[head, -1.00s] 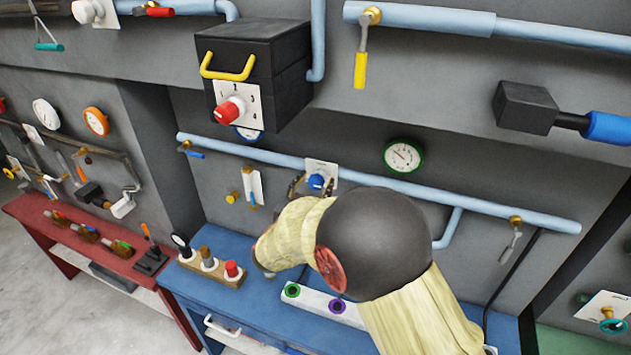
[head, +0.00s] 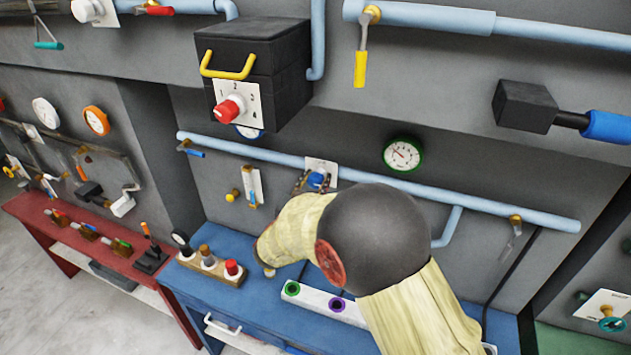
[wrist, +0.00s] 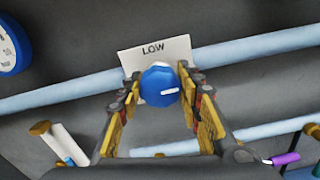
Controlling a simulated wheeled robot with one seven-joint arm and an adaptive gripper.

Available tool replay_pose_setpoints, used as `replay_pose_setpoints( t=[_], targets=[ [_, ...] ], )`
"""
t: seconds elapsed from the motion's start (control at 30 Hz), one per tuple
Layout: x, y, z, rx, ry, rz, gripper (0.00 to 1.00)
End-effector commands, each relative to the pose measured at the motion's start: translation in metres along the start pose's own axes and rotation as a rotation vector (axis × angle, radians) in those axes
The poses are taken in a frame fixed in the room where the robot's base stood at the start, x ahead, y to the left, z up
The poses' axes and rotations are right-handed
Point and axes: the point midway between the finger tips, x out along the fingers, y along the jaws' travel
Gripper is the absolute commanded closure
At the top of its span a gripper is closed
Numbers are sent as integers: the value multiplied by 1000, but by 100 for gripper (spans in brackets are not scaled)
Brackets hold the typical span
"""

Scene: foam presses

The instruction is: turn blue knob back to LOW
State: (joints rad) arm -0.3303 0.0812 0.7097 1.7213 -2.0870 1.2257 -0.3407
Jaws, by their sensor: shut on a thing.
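The blue knob (head: 316,180) sits on a white plate (head: 323,166) on the grey wall, by the light blue pipe. In the wrist view the knob (wrist: 158,86) is in the middle, and its white mark points to the right in the picture. The word LOW is on the plate (wrist: 150,50) above the knob. My gripper (wrist: 160,90) is shut on the knob, with one finger on each side of it. In the head view my forearm and wrist hide part of the gripper.
A light blue pipe (head: 400,191) runs along the wall beside the plate. A green-rimmed gauge (head: 402,154) is to the right. A black box (head: 262,70) with a red knob juts out above. Below, the blue bench (head: 215,303) holds a block with several small knobs.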

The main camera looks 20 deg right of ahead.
Motion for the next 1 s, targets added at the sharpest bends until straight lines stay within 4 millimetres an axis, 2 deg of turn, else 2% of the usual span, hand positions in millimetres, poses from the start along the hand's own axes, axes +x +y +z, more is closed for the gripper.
replay_pose_setpoints(
  t=[0.17,0.47,0.67,1.0],
  targets=[
    [0,0,0,0,0,0,90],
    [0,0,1,-42,0,0,91],
    [0,1,2,-153,0,0,91],
    [0,2,2,-462,1,1,91]
  ],
)
